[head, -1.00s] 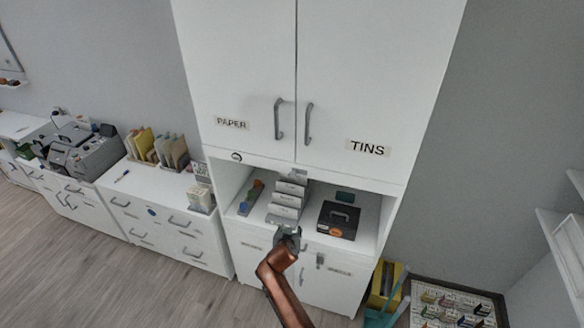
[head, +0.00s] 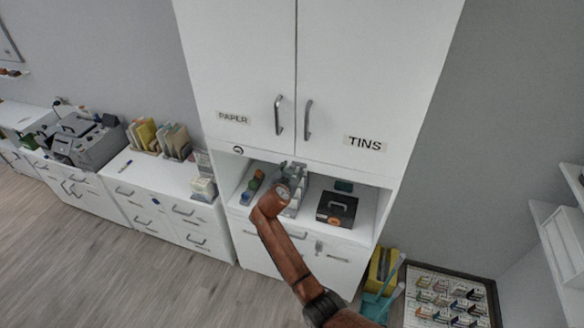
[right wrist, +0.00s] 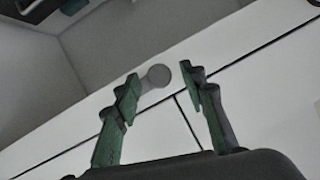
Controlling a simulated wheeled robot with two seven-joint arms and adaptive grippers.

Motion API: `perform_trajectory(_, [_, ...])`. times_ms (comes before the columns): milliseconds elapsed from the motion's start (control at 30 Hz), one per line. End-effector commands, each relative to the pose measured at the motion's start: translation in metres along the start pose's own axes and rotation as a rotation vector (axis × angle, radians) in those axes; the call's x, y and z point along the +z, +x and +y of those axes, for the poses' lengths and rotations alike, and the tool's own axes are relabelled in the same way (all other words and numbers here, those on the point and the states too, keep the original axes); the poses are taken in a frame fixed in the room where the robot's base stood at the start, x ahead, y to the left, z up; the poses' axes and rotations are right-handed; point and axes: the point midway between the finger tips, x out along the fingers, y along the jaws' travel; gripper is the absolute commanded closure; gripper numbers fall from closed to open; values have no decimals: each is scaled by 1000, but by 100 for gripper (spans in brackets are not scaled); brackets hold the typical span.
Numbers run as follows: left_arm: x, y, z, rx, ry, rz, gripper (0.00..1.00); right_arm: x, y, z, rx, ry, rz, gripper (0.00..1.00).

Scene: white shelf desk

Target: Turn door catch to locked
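The door catch (right wrist: 158,76) is a small grey round piece with a short arm, on the white strip by the gap between the two doors, as the right wrist view shows. My right gripper (right wrist: 161,82) is open, with one green finger on each side of the catch. The catch's arm reaches toward the left finger; I cannot tell whether they touch. In the head view my right gripper (head: 291,172) is raised at the strip below the upper doors (head: 370,70), and hides the catch there. My left gripper is out of view.
Below the strip is an open niche with a black box (head: 337,209) and green and blue items (head: 252,186). Two grey door handles (head: 308,120) hang above my gripper. A low white drawer unit (head: 160,200) stands at left.

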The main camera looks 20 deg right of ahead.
Motion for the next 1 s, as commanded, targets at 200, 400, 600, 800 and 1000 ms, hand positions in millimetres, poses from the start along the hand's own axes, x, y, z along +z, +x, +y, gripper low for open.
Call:
perform_trajectory(200, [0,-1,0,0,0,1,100,0,5,0,-1,0,0,62])
perform_trajectory(400, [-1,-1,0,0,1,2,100,0,5,0,-1,0,0,66])
perform_trajectory(600, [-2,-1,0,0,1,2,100,0,5,0,-1,0,-1,80])
perform_trajectory(800, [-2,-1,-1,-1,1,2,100,0,5,0,-1,0,-1,94])
perform_trajectory(1000, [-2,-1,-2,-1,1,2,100,0,4,0,0,-1,-1,100])
